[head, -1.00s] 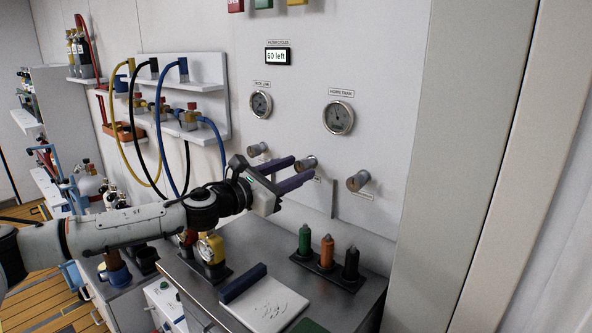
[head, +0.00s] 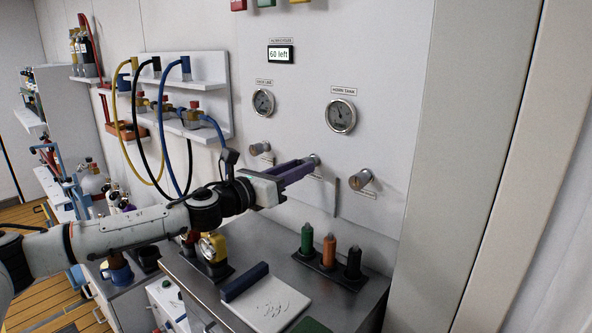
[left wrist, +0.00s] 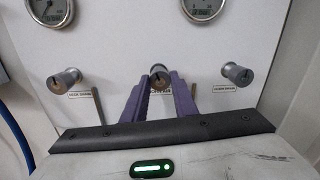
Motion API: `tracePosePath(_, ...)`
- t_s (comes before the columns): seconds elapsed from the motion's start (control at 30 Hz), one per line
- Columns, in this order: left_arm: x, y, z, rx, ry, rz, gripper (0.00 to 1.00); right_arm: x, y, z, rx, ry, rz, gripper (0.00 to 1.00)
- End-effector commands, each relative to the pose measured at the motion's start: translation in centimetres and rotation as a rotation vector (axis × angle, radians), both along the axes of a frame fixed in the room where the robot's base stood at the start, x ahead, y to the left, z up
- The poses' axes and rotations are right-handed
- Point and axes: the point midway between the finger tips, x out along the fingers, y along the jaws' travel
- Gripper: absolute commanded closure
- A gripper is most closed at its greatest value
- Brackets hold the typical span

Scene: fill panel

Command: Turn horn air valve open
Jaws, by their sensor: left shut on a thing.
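Three grey round valve knobs stick out of the white wall panel. The middle knob (head: 315,160) sits between the purple fingers of my left gripper (head: 310,166), which is shut on it. In the left wrist view the fingers (left wrist: 159,82) are on both sides of the middle knob (left wrist: 159,72). The left knob (head: 259,148) and the right knob (head: 361,179) are untouched by the gripper. The label under the middle knob is partly hidden by the fingers and too small to read. My right gripper is not in view.
Two gauges, the left one (head: 263,102) and the horn tank gauge (head: 341,116), are above the knobs. A display (head: 281,54) reads "60 left". Hoses (head: 161,120) hang at left.

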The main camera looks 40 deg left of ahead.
Motion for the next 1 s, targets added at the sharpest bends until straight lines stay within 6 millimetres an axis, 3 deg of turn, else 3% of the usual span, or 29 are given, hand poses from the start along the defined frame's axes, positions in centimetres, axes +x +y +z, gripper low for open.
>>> tracePosePath(1.0,0.0,-0.17,-0.07,-0.968,0.077,-0.001,0.97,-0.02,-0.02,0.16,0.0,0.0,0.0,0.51)
